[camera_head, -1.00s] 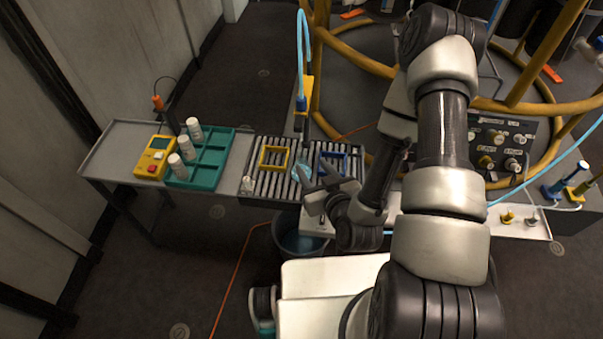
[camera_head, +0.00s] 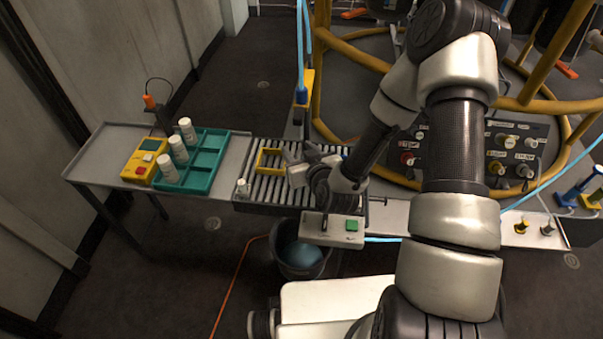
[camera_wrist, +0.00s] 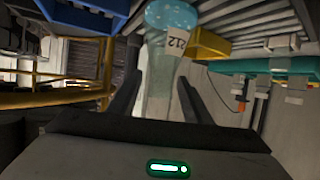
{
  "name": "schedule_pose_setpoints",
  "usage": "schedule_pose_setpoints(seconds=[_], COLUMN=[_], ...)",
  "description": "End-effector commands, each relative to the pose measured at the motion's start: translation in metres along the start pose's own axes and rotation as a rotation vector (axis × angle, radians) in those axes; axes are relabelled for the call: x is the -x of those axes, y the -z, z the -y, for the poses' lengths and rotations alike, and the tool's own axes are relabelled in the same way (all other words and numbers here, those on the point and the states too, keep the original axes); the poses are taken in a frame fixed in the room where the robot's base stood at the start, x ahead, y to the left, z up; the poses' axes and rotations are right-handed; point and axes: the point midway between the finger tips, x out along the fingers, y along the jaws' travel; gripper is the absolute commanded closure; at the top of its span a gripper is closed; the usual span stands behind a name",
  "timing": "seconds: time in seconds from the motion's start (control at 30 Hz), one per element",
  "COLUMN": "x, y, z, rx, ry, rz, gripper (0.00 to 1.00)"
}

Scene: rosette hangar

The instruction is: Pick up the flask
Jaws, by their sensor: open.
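The flask (camera_wrist: 160,75) shows in the wrist view as a clear, narrow vessel with a dark-printed label and a speckled blue end at the top of the picture. It lies between the two fingers of my gripper (camera_wrist: 157,92), which are apart. I cannot tell whether either finger touches it. In the head view my gripper (camera_head: 301,152) is over the roller conveyor (camera_head: 270,188), and the flask is hidden behind my gripper and wrist.
A yellow frame (camera_head: 268,160) sits on the rollers left of my gripper. A blue frame (camera_wrist: 88,10) is close in the wrist view. A teal tray (camera_head: 205,160) with white bottles and a yellow device (camera_head: 145,160) stand farther left. A bucket (camera_head: 300,262) is below.

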Motion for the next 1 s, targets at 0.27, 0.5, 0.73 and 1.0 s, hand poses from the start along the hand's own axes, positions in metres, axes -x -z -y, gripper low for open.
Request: schedule_pose_setpoints(seconds=[0.27, 0.5, 0.73, 1.0], x=[-0.0159, -0.0155, -0.0154, -0.0149], y=[0.0002, 0.0003, 0.0003, 0.0022], z=[0.0003, 0.0002, 0.0001, 0.0002], rx=[0.001, 0.001, 0.001, 0.001], ry=[0.001, 0.0, 0.0, 0.0], rz=[0.001, 0.0, 0.0, -0.001], gripper=[0.55, 0.77, 1.0, 1.0])
